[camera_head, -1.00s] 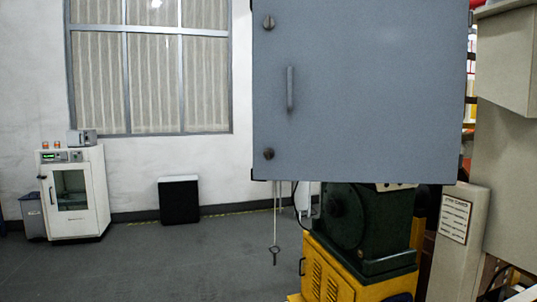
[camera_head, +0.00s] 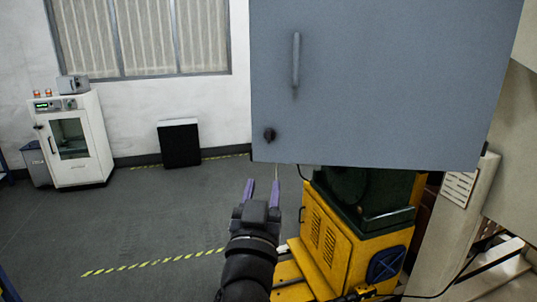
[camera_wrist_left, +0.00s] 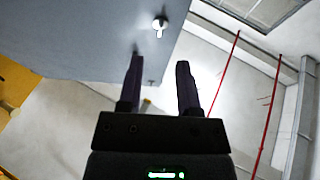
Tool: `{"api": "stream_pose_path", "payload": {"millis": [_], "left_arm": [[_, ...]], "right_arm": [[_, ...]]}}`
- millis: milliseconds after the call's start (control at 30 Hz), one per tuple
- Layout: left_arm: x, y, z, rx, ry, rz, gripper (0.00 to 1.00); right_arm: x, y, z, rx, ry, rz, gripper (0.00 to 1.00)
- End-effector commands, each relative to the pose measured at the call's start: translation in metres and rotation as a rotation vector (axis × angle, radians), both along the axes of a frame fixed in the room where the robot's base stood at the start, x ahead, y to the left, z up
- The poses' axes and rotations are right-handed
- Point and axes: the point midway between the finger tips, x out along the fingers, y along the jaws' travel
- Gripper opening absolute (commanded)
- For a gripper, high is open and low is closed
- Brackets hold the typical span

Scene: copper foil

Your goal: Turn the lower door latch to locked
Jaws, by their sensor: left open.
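The grey-blue cabinet door (camera_head: 375,80) fills the upper right of the head view. The lower door latch (camera_head: 269,135) is a small dark knob near the door's lower left corner. Its exact turn is too small to tell. My left gripper (camera_head: 262,187) is open and empty, with purple fingers pointing up, and shows below the latch and the door's bottom edge. In the left wrist view, my two dark fingers (camera_wrist_left: 160,70) stand apart with the door (camera_wrist_left: 85,35) at upper left. A bright, knob-like fitting (camera_wrist_left: 160,23) shows there; which latch it is I cannot tell. My right gripper is not in view.
A vertical handle (camera_head: 296,62) sits above the latch on the door. A yellow and green machine (camera_head: 345,235) stands below the door, right of my left gripper. A black box (camera_head: 179,144) and a white cabinet (camera_head: 75,138) stand by the far wall. Floor at left is clear.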

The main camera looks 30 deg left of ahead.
Motion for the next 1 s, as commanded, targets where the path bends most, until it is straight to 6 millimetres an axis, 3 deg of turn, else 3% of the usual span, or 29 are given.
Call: {"api": "stream_pose_path", "payload": {"millis": [67, 300, 500, 867, 1000], "left_arm": [[0.0, 0.003, 0.012, 0.002, -0.025, 0.008, 0.44], [0.048, 0.025, 0.034, 0.003, -0.023, 0.008, 0.44], [0.074, 0.037, 0.043, 0.002, -0.02, 0.006, 0.44], [0.079, 0.04, 0.044, 0.002, -0.019, 0.005, 0.44], [0.079, 0.04, 0.044, 0.002, -0.019, 0.005, 0.14]], "right_arm": [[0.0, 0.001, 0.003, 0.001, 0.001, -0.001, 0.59], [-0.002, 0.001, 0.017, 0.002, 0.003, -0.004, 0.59], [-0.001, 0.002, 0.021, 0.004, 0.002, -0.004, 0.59], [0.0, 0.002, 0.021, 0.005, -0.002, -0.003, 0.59], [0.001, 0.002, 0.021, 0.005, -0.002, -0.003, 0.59]]}}
